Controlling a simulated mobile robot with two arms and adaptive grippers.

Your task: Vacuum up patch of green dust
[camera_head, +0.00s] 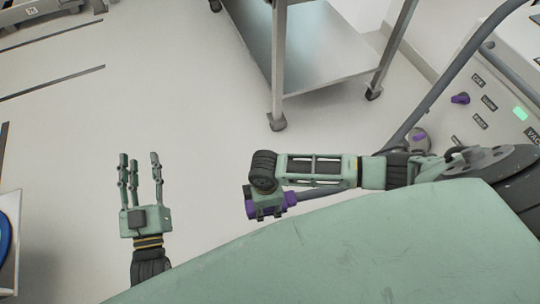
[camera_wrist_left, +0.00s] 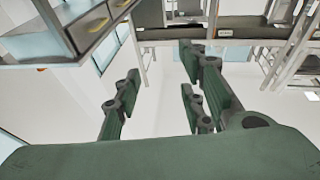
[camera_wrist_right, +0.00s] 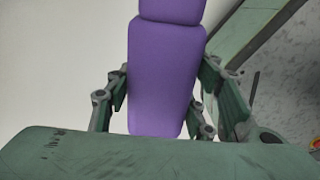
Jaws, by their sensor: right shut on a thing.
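My right gripper (camera_head: 268,205) is shut on a purple handle (camera_head: 290,198), with a grey tube running from it to the right. In the right wrist view the purple handle (camera_wrist_right: 165,75) lies between the fingers of my right gripper (camera_wrist_right: 160,105). My left gripper (camera_head: 140,172) is open and empty, fingers spread, over the pale floor at the left. It is also open in the left wrist view (camera_wrist_left: 160,95). No green dust shows in these frames. The vacuum's nozzle end cannot be made out.
A metal cart (camera_head: 315,60) on castors stands ahead. At the right is a light machine panel (camera_head: 500,95) with labels, a purple knob (camera_head: 460,98) and a curved grey rail (camera_head: 440,85). A blue item in a tray (camera_head: 8,235) shows at the left edge. The floor (camera_head: 180,100) between is clear.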

